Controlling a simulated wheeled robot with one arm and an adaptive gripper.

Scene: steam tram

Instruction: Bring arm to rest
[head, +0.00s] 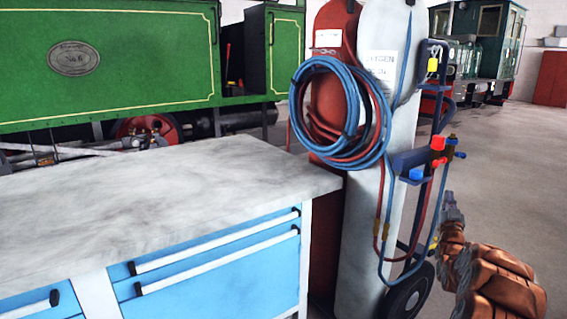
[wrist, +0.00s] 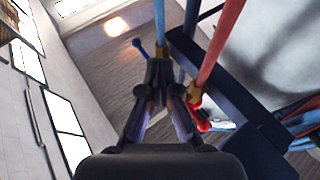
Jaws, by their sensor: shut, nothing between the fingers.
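My gripper (wrist: 160,72) is shut and empty in the wrist view, its fingertips together. In the head view my gripper (head: 450,203) is small and grey at the lower right, pointing up, at the end of my arm in its brown cover. It appears just below the gas-bottle trolley's valves (head: 438,150). In the wrist view a red hose (wrist: 222,40) and a dark blue trolley bar (wrist: 235,95) are close to the right of the fingers. I cannot tell whether the gripper touches them.
A grey-topped workbench (head: 150,190) with blue drawers fills the lower left. A white cylinder (head: 365,225) and a red cylinder (head: 325,225) stand beside it, with coiled hoses (head: 297,105) hanging in front. A green locomotive (head: 140,70) is behind. Floor (head: 505,170) at the right is clear.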

